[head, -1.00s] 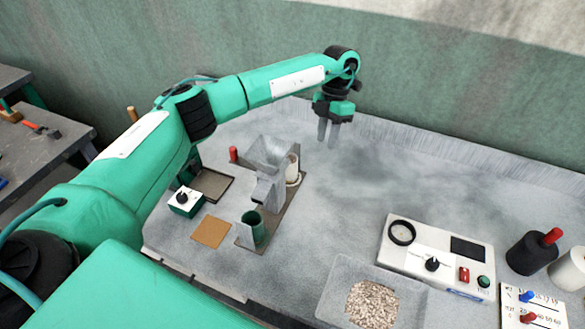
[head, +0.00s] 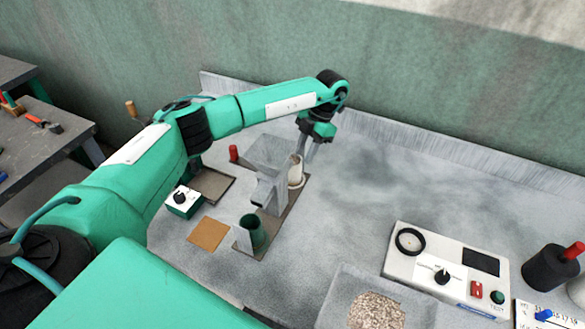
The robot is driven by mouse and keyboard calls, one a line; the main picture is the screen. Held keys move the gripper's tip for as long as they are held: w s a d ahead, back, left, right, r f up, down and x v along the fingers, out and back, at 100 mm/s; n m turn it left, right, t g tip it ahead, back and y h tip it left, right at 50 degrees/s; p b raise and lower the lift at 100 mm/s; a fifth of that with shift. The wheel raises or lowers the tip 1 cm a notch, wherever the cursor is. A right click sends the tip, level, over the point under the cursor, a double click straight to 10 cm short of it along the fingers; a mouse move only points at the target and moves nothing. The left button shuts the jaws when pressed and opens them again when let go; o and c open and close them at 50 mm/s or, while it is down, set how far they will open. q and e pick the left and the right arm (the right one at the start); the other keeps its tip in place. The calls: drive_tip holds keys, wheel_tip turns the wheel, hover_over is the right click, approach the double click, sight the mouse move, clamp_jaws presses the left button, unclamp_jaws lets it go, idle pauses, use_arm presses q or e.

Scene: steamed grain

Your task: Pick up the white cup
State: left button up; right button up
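The white cup (head: 295,174) is a small pale upright vessel just right of the grey hopper (head: 268,160), which hides part of its left side. My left gripper (head: 307,152) points down at the cup's upper right, with its fingertips close to the rim. Its two fingers look apart, with nothing seen between them. I cannot tell whether a finger touches the cup. My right gripper is not in view.
A control box (head: 184,201), brown pad (head: 208,234) and dark tray (head: 212,184) lie left. A white instrument panel (head: 445,270) and a grain bin (head: 345,290) are right. The middle right bench is clear.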

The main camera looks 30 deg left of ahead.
sight(299, 162)
use_arm(q)
drive_tip(key=p+x, duration=0.3)
drive_tip(key=x, duration=0.1)
drive_tip(key=shift+s+a+f, duration=0.2)
drive_tip(key=shift+f, duration=0.35)
clamp_jaws()
